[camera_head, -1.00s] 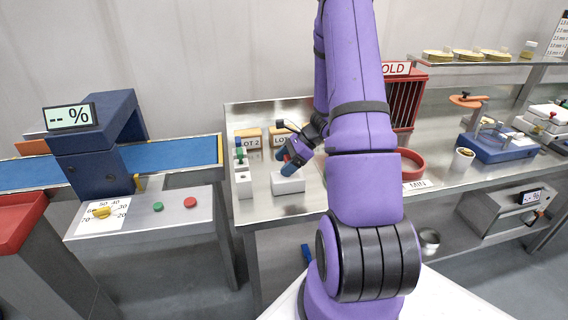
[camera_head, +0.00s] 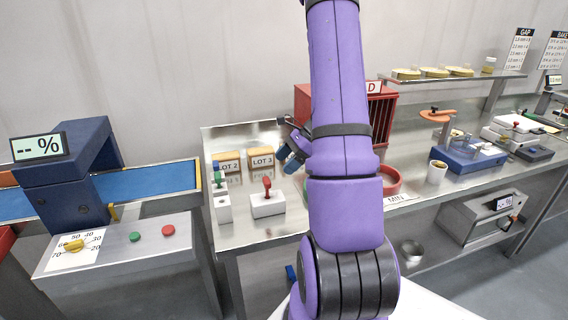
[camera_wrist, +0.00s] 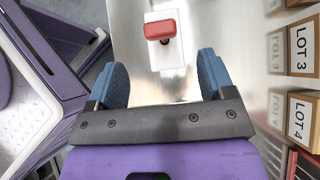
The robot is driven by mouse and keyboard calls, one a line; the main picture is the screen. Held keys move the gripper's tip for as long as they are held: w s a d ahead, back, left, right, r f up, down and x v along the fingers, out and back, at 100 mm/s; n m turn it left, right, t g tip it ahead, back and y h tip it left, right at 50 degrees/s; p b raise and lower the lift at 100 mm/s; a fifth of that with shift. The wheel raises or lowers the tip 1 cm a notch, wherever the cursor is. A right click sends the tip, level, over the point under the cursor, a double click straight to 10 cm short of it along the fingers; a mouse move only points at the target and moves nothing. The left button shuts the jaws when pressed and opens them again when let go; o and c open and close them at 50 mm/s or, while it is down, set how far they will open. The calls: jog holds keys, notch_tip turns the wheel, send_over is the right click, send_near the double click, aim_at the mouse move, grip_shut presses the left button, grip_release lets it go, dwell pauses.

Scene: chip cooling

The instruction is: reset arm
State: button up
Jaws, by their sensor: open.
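My purple arm stands upright in the middle of the head view. My gripper (camera_head: 288,160) shows as blue fingertips to the left of the arm, above the steel bench (camera_head: 235,235). In the wrist view my gripper (camera_wrist: 161,80) has its two blue fingers wide apart with nothing between them. A white block with a red handle (camera_head: 267,204) stands on the bench, below and left of the gripper. In the wrist view this red handle (camera_wrist: 160,30) lies beyond the fingertips, apart from them.
A white block with a green handle (camera_head: 222,205) stands to the left. Lot boxes (camera_head: 262,158) stand at the bench's back. A red rack (camera_head: 383,115) and red ring (camera_head: 391,180) are behind or beside my arm. A blue conveyor (camera_head: 175,178) is at left.

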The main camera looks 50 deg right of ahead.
dwell(0.4)
jog(key=a+r+n+g+h, duration=0.2)
jog(key=a+r+n+g, duration=0.1)
jog(key=a+r+n, duration=1.05)
jog(key=s+a+r+n+t+h, duration=0.1)
jog(key=s+a+r+n+h, duration=0.1)
jog(key=s+a+r+n, duration=0.3)
jog(key=s+a+r+n+t+h, duration=0.2)
jog(key=s+a+r+n, duration=0.4)
jog(key=s+a, duration=0.3)
jog(key=a+h, duration=0.1)
jog(key=a, duration=0.2)
jog(key=shift+s+r, duration=0.3)
jog(key=shift+r, duration=0.1)
